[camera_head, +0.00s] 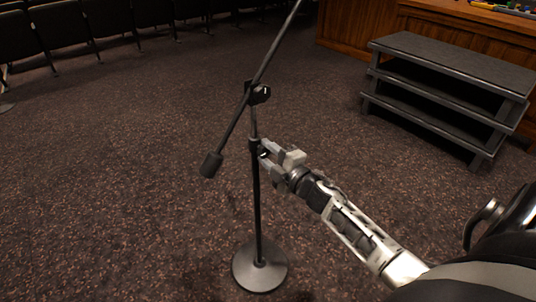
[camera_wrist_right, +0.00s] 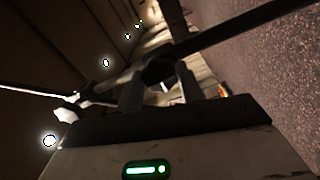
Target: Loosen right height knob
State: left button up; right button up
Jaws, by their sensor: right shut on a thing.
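A black microphone stand (camera_head: 257,205) stands upright on a round base (camera_head: 260,274), its boom tilted from lower left to upper right. My right gripper (camera_head: 264,155) reaches in from the right at the collar midway up the pole. It is shut on the dark height knob (camera_wrist_right: 158,70), which sits between the two fingers in the right wrist view. In the head view the fingers mostly hide the knob. The boom's clamp (camera_head: 259,93) is above the gripper. My left gripper is not in view.
The boom's counterweight (camera_head: 211,165) hangs left of the pole. A grey shelved step unit (camera_head: 455,65) stands at the upper right, before a wooden desk (camera_head: 345,25). Rows of dark chairs (camera_head: 105,20) are at the back left. The carpet around the stand is clear.

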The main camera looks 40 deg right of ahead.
dwell(0.3)
jog(key=o, duration=1)
pick_arm(q)
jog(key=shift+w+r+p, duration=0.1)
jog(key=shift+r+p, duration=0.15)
jog(key=shift+p, duration=0.15)
pick_arm(e)
jog(key=s+d, duration=0.1)
jog(key=s, duration=1.5)
jog(key=shift+d, duration=0.1)
pick_arm(q)
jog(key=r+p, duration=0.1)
jog(key=p, duration=0.2)
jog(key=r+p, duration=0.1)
jog(key=p, duration=0.1)
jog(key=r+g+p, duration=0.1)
jog(key=p, duration=0.2)
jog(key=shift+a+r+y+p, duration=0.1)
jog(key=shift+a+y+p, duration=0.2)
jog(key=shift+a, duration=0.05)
pick_arm(e)
jog(key=s+a+m+g+y, duration=0.1)
jog(key=s+a+m+g, duration=0.2)
jog(key=a+m, duration=0.4)
jog(key=s+a+r+m+g+y, duration=0.1)
jog(key=s+a+m+g, duration=0.3)
jog(key=a, duration=1.1)
jog(key=m, duration=0.3)
jog(key=shift+s, duration=0.3)
